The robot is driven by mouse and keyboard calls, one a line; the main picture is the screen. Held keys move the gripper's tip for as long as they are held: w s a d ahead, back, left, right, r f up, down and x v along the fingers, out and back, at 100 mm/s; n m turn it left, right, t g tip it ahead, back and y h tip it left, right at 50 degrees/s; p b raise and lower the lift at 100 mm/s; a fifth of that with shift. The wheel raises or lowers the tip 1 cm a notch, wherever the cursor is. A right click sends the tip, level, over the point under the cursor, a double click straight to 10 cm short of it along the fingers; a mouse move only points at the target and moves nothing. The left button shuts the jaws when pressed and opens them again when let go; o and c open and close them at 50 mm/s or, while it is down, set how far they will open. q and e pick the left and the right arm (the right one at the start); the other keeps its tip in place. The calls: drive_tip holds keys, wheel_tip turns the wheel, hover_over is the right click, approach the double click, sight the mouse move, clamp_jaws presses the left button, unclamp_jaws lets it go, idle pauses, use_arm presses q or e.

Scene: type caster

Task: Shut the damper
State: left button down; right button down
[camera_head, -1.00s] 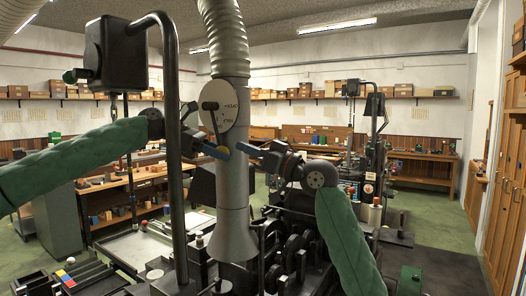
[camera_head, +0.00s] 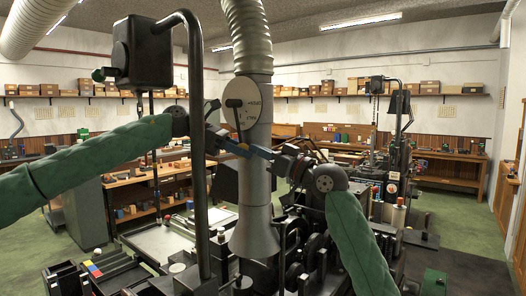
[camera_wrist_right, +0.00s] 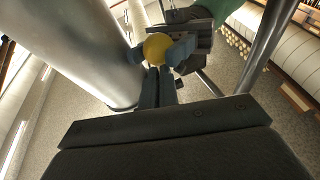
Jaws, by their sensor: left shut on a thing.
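The damper is a pale round plate (camera_head: 240,104) on the grey vertical duct (camera_head: 258,180), with a dark lever (camera_head: 237,118) hanging down, slightly right of vertical. My left gripper (camera_head: 241,149) is at the lever's lower end, in front of the duct. In the right wrist view it (camera_wrist_right: 162,52) is shut on the lever's yellow ball knob (camera_wrist_right: 157,46). My right gripper (camera_head: 265,153) is just right of it, its fingertips very near the left fingertips; in its wrist view its fingers (camera_wrist_right: 159,72) are together with nothing between them. The plate's lettering is too small to read.
A black bent pipe (camera_head: 198,150) stands in front of my left forearm, with a dark box (camera_head: 146,52) beside it. Dark machinery with wheels (camera_head: 305,255) stands below my right arm. A pale flat table (camera_head: 160,240) is at lower left. Green floor is open at right.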

use_arm(q)
drive_tip(key=shift+s+d, duration=0.35)
drive_tip(key=shift+d, duration=0.1)
use_arm(e)
drive_tip(key=shift+w+a+f, duration=0.15)
drive_tip(key=shift+a+f, duration=0.2)
drive_tip(key=shift+f, duration=0.05)
use_arm(q)
drive_tip(key=c, duration=0.9)
unclamp_jaws()
drive_tip(key=shift+r, duration=0.1)
drive_tip(key=shift+a, duration=0.1)
drive_tip(key=shift+w+a, duration=0.15)
use_arm(e)
drive_tip(key=shift+d+r, duration=0.1)
drive_tip(key=shift+r, duration=0.05)
